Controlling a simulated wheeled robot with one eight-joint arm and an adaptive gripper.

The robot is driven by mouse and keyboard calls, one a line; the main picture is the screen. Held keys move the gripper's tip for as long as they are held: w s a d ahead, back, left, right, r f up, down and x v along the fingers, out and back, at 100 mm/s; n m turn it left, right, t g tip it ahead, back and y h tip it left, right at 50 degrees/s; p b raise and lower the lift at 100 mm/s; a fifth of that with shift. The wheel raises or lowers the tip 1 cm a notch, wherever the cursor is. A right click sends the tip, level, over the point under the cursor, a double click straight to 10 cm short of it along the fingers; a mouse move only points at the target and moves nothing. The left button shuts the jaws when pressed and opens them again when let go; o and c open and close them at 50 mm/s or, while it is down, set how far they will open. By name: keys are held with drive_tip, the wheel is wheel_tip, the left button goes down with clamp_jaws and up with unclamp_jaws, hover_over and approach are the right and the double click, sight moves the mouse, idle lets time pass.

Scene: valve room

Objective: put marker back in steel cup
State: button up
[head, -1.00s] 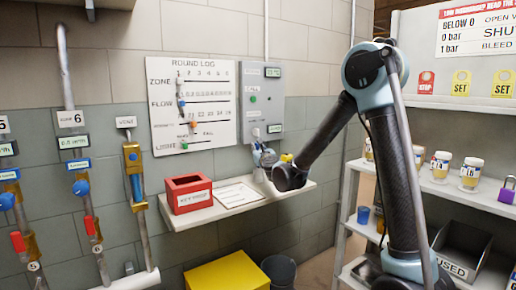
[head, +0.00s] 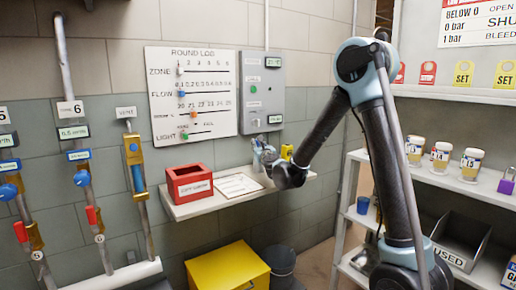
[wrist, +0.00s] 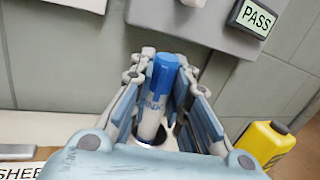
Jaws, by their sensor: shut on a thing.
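The marker (wrist: 158,95), with a blue cap and a white body, stands nearly upright between the fingers of my gripper (wrist: 165,85) in the wrist view. My gripper is shut on it. The steel cup (wrist: 172,137) seems to show as a pale rim and dark opening around the marker's lower end; most of it is hidden by my gripper. I cannot tell how deep the marker sits in it. In the head view my gripper (head: 264,155) is at the wall shelf (head: 215,200), close to the wall, and the marker is not clear there.
A yellow item (wrist: 266,142) stands just right of my gripper. On the shelf are a red open box (head: 190,183) and a paper sheet (head: 238,186). A grey panel (head: 262,92) hangs above. A yellow bin (head: 228,268) and a dark bin (head: 282,266) are below.

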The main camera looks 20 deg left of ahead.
drive_tip(key=o, duration=0.9)
drive_tip(key=v, duration=1.2)
drive_tip(key=shift+w, duration=0.1)
